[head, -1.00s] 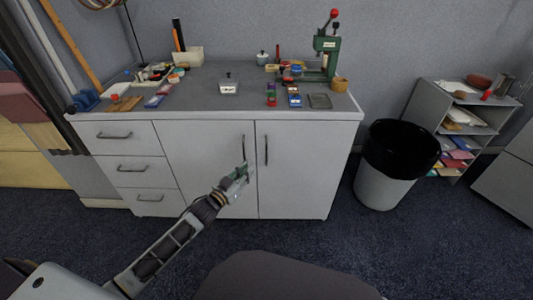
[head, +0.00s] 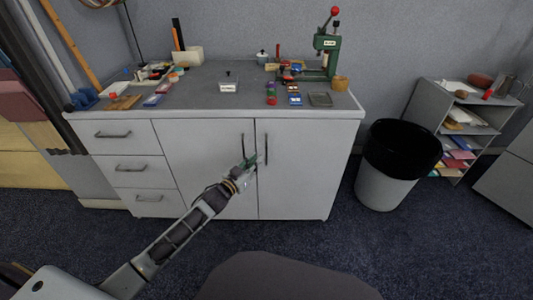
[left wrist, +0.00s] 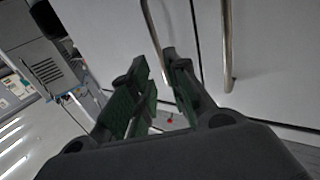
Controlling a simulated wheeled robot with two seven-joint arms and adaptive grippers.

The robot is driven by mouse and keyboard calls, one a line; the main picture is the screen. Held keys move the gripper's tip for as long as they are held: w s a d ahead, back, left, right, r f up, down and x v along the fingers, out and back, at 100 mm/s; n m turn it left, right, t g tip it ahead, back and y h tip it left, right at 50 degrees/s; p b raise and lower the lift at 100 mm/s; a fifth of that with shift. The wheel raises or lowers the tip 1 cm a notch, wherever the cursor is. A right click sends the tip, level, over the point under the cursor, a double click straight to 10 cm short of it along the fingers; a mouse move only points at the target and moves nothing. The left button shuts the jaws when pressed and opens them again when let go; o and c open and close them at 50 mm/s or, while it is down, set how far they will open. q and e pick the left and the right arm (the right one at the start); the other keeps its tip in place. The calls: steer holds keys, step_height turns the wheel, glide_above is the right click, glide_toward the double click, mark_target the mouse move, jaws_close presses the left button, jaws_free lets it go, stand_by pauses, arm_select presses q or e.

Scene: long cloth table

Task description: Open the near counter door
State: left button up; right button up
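The grey counter has two shut doors side by side, a left door (head: 205,165) and a right door (head: 295,185). The left door's handle (head: 243,144) and the right door's handle (head: 266,149) are upright bars near the middle seam. My left gripper (head: 250,162) is at the lower part of the left door's handle. In the left wrist view my left gripper (left wrist: 158,68) is open, and the left handle (left wrist: 151,28) runs down toward the gap between its fingers. The right handle (left wrist: 227,45) lies outside the fingers. I cannot tell whether a finger touches a handle. My right gripper is not in view.
Drawers (head: 127,162) are left of the doors. The countertop (head: 200,98) carries a green press (head: 327,58) and several small items. A black-rimmed bin (head: 383,190) stands right of the counter, before a grey shelf unit (head: 465,125). The carpet in front is clear.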

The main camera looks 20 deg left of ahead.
arm_select(q)
steer(key=shift+b+x, duration=1.25)
steer(key=shift+x, duration=2.75)
steer(key=shift+w+f, duration=0.1)
steer(key=shift+w, duration=0.1)
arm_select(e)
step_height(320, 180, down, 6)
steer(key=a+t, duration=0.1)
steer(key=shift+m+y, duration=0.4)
arm_select(q)
steer(key=shift+c, duration=0.2)
jaws_close()
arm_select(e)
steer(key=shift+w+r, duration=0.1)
